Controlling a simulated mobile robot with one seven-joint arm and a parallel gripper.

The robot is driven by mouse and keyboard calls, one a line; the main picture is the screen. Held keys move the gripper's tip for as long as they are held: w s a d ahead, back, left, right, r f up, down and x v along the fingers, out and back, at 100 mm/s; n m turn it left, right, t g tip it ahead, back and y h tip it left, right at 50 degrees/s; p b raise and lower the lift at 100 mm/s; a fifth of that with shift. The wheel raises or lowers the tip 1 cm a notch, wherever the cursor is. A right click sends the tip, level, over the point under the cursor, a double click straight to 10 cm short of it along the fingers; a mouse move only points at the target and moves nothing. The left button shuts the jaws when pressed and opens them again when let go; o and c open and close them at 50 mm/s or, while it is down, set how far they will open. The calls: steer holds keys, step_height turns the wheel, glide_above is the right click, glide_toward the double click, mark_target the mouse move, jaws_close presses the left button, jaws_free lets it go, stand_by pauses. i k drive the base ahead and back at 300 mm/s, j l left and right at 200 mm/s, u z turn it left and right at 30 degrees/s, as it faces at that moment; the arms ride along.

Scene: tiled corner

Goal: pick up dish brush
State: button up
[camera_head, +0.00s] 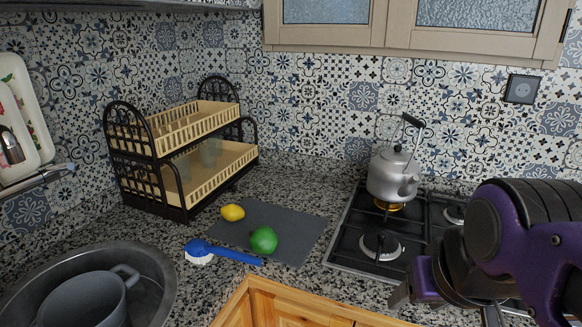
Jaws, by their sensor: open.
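The dish brush (222,252) has a blue handle and a white bristle head. It lies on the speckled counter in front of a grey mat, with its head to the left and its handle pointing right, towards the counter's edge. My gripper (442,306) is at the lower right, pointing down, well to the right of the brush and apart from it. It is open, and I see nothing in it. Its lower end is partly cut off by the frame's bottom edge.
A lemon (232,212) and a green fruit (264,240) lie on the grey mat (297,222) just behind the brush. A sink (158,275) with a grey pot (85,300) is at left. A dish rack (160,190) stands behind. A kettle (392,178) stands on the stove (345,240).

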mark_target(198, 252)
steer(key=k+l+u, duration=0.1)
steer(key=u, duration=0.3)
steer(key=k+l+u, duration=0.1)
steer(key=u, duration=0.3)
steer(key=i+j+u, duration=0.1)
steer(key=i+u, duration=0.15)
steer(key=u, duration=0.15)
steer(key=z, duration=0.15)
